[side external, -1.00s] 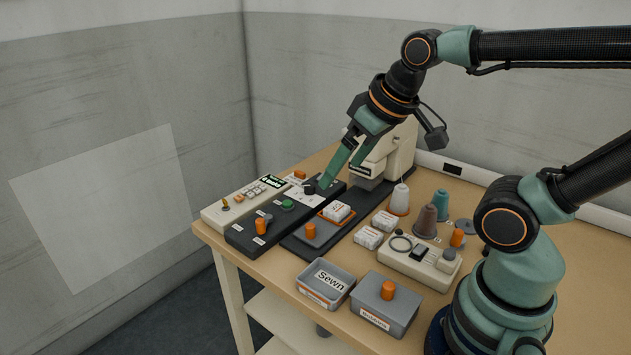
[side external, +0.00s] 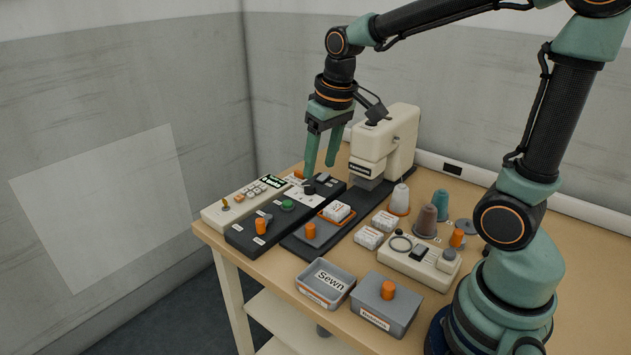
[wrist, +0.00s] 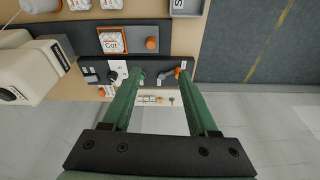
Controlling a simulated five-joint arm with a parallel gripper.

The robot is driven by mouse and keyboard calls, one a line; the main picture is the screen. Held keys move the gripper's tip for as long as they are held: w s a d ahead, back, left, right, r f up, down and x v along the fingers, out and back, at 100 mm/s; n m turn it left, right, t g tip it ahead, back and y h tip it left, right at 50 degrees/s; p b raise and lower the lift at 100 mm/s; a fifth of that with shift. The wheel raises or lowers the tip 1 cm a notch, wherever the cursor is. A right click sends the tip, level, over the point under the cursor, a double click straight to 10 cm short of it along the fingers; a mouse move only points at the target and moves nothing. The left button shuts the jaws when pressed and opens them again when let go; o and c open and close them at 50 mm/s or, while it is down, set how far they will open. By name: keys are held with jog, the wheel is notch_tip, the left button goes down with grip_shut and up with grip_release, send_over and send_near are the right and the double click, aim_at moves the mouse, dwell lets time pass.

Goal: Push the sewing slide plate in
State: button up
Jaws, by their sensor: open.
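The slide plate (side external: 322,236) is a flat grey plate with an upright orange knob (side external: 311,230), lying on a dark rail in front of the cream sewing machine (side external: 388,145). A white labelled pack (side external: 337,211) sits in an orange-edged holder on its machine-side end. In the wrist view the plate (wrist: 134,50), knob (wrist: 152,44) and pack (wrist: 111,42) lie beyond my fingers. My gripper (side external: 320,168) is open and empty, pointing down above the black control box (side external: 262,228), left of the plate and clear of it.
The control box carries a black dial (side external: 310,189), a green button (side external: 287,205) and an orange-handled lever (side external: 262,226). Thread cones (side external: 427,218), white packs (side external: 369,238), a cream device (side external: 418,262), the Sewn tray (side external: 325,286) and a lidded grey box (side external: 384,305) stand right and in front.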

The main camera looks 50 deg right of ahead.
aim_at(311, 225)
jog(key=w+d+f, duration=0.1)
jog(key=f, duration=0.5)
jog(key=w+f+g, duration=0.1)
jog(key=w+f, duration=0.1)
jog(key=f, duration=0.4)
jog(key=w+d+f+g, duration=0.1)
jog(key=w+f, duration=0.1)
jog(key=f, duration=0.5)
jog(key=shift+d+m, duration=0.35)
jog(key=shift+m, duration=0.05)
grip_shut()
dwell(0.6)
